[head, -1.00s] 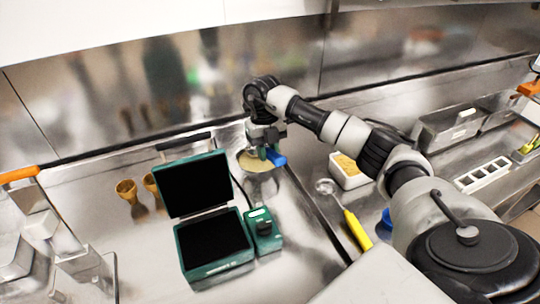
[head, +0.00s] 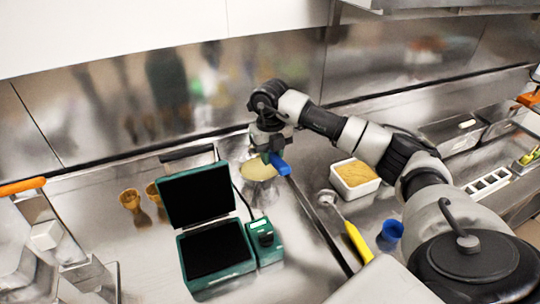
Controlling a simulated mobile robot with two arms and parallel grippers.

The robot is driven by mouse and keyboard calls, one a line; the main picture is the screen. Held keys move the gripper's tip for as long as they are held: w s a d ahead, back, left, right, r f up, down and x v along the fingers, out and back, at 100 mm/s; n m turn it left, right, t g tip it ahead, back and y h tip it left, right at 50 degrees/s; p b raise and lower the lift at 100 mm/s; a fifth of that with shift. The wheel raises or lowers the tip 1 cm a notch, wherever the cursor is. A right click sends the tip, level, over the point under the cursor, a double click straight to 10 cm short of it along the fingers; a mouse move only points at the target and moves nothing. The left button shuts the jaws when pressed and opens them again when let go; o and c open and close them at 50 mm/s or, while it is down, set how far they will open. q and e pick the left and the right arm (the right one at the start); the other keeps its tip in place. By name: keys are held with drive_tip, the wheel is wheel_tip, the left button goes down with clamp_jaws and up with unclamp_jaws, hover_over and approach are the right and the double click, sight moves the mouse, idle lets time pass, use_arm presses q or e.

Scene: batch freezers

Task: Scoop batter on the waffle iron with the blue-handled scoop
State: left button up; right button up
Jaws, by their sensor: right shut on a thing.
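The green waffle iron (head: 190,284) stands open on the steel counter, with black plates and its lid raised. No batter shows on its lower plate. My right gripper (head: 272,157) is shut on the blue-handled scoop (head: 282,167), to the right of the iron's lid. The blue handle sticks out of the jaws; the rest of the scoop is mostly hidden. A pale round patch (head: 257,170) lies below the gripper; I cannot tell whether it is batter in a bowl. A white tub (head: 343,184) of yellow-tan contents stands to the right. My left gripper is not in view.
A yellow-handled scoop (head: 356,240) lies on the counter beside a blue cup (head: 391,231). Waffle cones (head: 131,200) stand left of the iron. A green control box (head: 263,239) adjoins the iron. Steel bins (head: 452,133) and a white divided tray (head: 488,183) are at the right.

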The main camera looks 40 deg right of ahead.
drive_tip(key=shift+s+a+f+t+b, duration=0.2)
drive_tip(key=shift+s+f+t+b, duration=0.15)
drive_tip(key=shift+s+t+b, duration=0.55)
drive_tip(key=shift+s+a+r+t+h+b, duration=0.15)
drive_tip(key=shift+t+h+b, duration=0.15)
drive_tip(key=shift+t+b, duration=0.65)
drive_tip(key=shift+g, duration=0.25)
